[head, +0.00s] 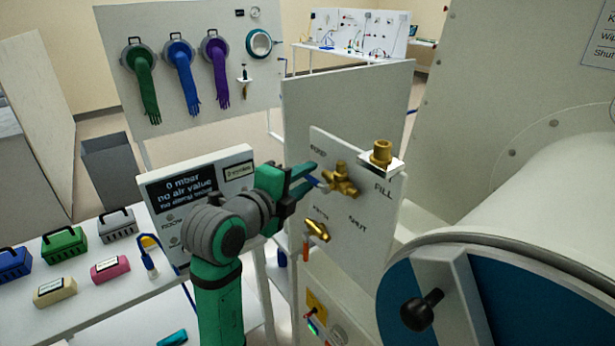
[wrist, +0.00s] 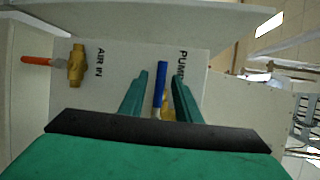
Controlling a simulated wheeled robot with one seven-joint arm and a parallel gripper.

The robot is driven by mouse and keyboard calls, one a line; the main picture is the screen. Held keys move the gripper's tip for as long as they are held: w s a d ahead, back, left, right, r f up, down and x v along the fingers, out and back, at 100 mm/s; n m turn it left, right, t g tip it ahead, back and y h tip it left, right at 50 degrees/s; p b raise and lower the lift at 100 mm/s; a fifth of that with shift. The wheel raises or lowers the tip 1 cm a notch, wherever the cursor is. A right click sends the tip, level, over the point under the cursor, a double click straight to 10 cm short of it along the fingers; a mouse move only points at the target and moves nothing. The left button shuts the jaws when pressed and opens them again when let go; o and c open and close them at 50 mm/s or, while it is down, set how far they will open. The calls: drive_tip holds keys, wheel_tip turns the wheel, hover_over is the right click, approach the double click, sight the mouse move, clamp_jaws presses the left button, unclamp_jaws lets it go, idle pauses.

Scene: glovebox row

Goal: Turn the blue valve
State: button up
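The blue valve is a brass body (head: 343,180) with a blue lever, mounted on a pale upright panel under a label reading PUMP. In the wrist view its blue lever (wrist: 160,84) points away from me, between my two green fingers. My gripper (head: 312,178) is at the valve in the head view, open, with one finger on each side of the lever. Narrow gaps show between lever and fingers, so I see no grip on it. The gripper and its fingers hide much of the lever in the head view, and the valve body is partly hidden in the wrist view.
Below is a second brass valve (head: 317,230) with an orange lever, labelled AIR IN. A brass fitting (head: 382,153) stands on a small ledge at upper right. A display box (head: 237,153) is left of my arm. A large round blue door (head: 545,310) fills the lower right.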

drive_tip(key=shift+x, duration=0.75)
drive_tip(key=shift+c, duration=0.2)
clamp_jaws()
